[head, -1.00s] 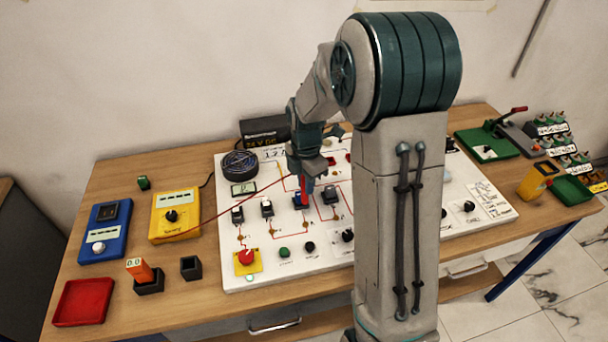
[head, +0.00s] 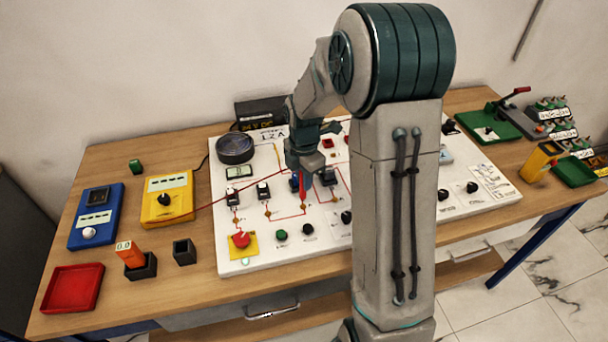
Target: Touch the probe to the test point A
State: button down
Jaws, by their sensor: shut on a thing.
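My gripper (head: 301,170) is shut on a red probe (head: 302,185), which points down over the white circuit board (head: 285,250). A thin red lead runs from the probe toward the yellow meter (head: 168,200). The probe's tip is close to a brass test point (head: 302,208) on the red traced line; I cannot tell whether they touch. Other brass points lie to the left (head: 267,213) and farther left (head: 237,220). The letters beside the points are too small to read, so I cannot tell which is A.
Dark switches (head: 263,191) stand close to the probe. A red button on a yellow base (head: 241,241) is at the board's front left. A blue meter (head: 96,216), red tray (head: 72,288) and orange tool in a black holder (head: 133,258) are left. My arm hides the board's middle right.

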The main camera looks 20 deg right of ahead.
jog(key=shift+f+b, duration=0.3)
jog(key=shift+f, duration=0.5)
jog(key=shift+r, duration=0.1)
notch_tip(320, 180, up, 8)
jog(key=p, duration=0.6)
jog(key=shift+s, duration=0.1)
dwell(0.4)
